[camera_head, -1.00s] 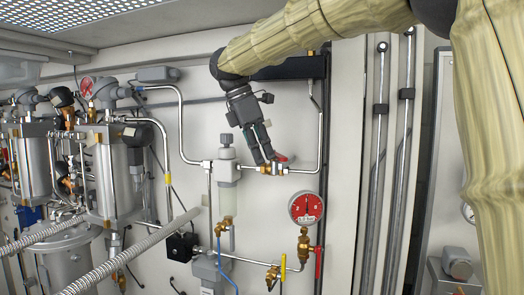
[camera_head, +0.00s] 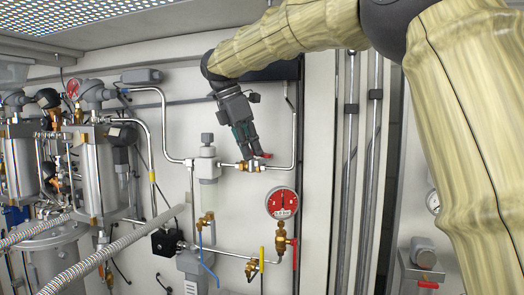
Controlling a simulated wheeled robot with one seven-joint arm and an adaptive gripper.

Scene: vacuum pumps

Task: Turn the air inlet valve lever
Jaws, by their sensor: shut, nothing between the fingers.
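The air inlet valve is a small brass valve (camera_head: 250,166) on the upper horizontal pipe, right of the clear filter bowl. Its red lever (camera_head: 265,155) shows just above the valve body, pointing right. My gripper (camera_head: 254,154) comes down from above with its dark fingers shut and empty. The fingertips are at the lever and hide its left part. I cannot tell whether they touch it.
A red round gauge (camera_head: 282,203) hangs below right, with a brass valve and red handle (camera_head: 294,253) under it. The filter unit (camera_head: 208,165) stands close left. Metal tanks (camera_head: 98,175) and a corrugated hose (camera_head: 105,256) fill the left.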

